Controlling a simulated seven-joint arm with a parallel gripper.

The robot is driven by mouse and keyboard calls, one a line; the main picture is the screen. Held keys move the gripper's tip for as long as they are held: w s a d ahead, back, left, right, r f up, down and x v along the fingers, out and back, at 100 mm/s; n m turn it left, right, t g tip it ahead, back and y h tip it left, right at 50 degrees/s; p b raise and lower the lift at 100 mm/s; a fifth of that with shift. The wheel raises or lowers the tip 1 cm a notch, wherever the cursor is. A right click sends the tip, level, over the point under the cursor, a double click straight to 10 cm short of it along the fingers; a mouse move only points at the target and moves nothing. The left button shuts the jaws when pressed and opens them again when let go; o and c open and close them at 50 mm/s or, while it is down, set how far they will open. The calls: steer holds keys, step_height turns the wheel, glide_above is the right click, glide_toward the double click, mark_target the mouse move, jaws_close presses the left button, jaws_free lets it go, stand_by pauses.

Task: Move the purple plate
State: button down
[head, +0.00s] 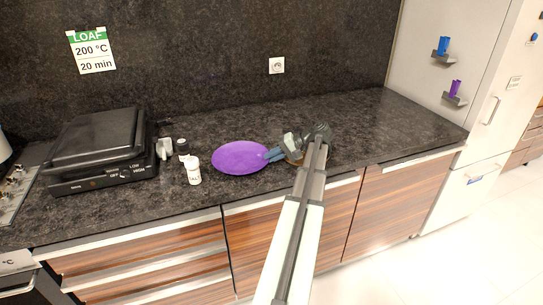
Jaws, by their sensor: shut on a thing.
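The purple plate (238,157) is a flat oval in the head view, at the middle of the dark countertop. My gripper (272,154) reaches its right edge from the right, with bluish fingers at the rim. The fingers are shut on the plate's right edge. Whether the plate rests on the counter or is slightly raised, I cannot tell. My arm comes up from the bottom of the picture and covers part of the counter to the right of the plate. A brownish round thing (294,161) is mostly hidden behind the arm.
A white salt shaker (193,171) stands just left of the plate. A dark-topped shaker (183,149) and a grey item (164,149) stand behind it. A black grill (100,150) is at the left. The counter (390,125) is clear at the right.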

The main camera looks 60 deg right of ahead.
steer(key=c, duration=1.1)
jaws_free()
steer(key=shift+f, duration=0.1)
steer(key=shift+c, duration=0.2)
steer(key=v, duration=1.2)
